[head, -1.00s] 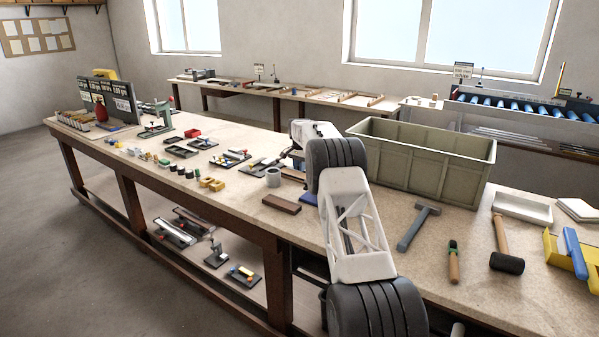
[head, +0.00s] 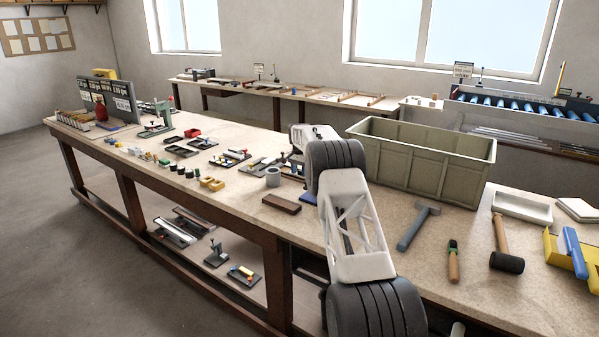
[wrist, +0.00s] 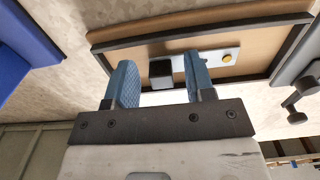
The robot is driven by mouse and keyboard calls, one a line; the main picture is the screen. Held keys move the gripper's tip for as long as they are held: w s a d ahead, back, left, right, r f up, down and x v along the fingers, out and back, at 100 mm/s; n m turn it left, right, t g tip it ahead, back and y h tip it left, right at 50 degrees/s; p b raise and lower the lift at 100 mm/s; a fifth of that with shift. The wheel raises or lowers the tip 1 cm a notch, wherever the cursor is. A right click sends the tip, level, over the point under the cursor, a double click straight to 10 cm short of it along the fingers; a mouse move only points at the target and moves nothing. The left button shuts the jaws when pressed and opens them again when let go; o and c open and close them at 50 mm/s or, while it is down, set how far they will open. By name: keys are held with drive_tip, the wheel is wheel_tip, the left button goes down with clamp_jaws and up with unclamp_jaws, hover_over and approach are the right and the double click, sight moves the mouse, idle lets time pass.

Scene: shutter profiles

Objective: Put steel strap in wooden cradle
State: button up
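In the wrist view, my gripper (wrist: 161,88) has two blue padded fingers standing apart. A dark square block (wrist: 160,72) shows between the fingers. The right finger overlaps part of the strip; I see no grip on it. The strip lies over a tan wooden panel with dark brown edges (wrist: 255,28); I cannot tell whether this is the wooden cradle. In the head view, my arm mostly hides the fingertips.
A large olive crate (head: 425,165) stands right of my arm. A dark brown block (head: 281,204) and grey cylinder (head: 273,177) lie left of it. A blue thing (wrist: 22,45) is at left in the wrist view.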

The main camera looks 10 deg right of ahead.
sight(299, 171)
drive_tip(key=shift+r, duration=0.15)
wheel_tip(299, 171, up, 12)
idle(0.8)
idle(0.7)
